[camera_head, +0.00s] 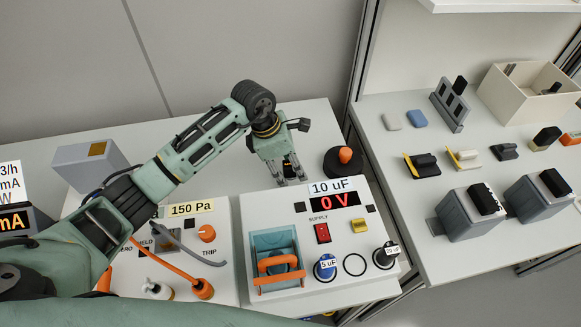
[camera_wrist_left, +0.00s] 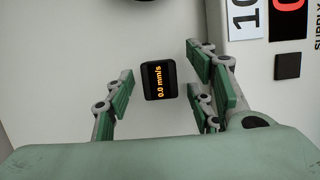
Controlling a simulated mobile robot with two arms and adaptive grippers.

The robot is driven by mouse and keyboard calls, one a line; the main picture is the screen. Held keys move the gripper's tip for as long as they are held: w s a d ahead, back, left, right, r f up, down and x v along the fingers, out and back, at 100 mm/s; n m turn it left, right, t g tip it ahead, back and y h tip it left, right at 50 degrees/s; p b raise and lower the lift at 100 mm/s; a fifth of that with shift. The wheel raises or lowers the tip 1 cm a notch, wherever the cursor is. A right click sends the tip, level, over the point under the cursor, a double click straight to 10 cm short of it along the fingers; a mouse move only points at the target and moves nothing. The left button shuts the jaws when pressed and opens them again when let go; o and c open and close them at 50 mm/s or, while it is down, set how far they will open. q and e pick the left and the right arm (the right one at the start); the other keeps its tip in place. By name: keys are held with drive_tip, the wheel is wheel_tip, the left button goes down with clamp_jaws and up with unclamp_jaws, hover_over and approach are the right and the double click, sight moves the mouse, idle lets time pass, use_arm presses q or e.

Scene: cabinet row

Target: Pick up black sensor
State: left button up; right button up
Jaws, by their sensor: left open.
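The black sensor (camera_wrist_left: 160,80) is a small black box with an orange "0.0 mm/s" display, seen in the left wrist view on the white surface. My left gripper (camera_head: 290,178) points down behind the 10 uF panel in the head view. Its jaws are open; in the left wrist view the green fingers (camera_wrist_left: 153,100) stand to either side of the sensor, apart from it. My right gripper is not in view.
The 10 uF panel (camera_head: 284,221) stands close in front of the gripper. A black round base with an orange knob (camera_head: 345,155) is to its right. A 150 Pa panel (camera_head: 226,250) lies left. A bin (camera_head: 500,100) and several modules occupy the right table.

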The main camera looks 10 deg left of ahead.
use_arm(q)
drive_tip(key=shift+c, duration=0.3)
clamp_jaws()
drive_tip(key=shift+r, duration=0.1)
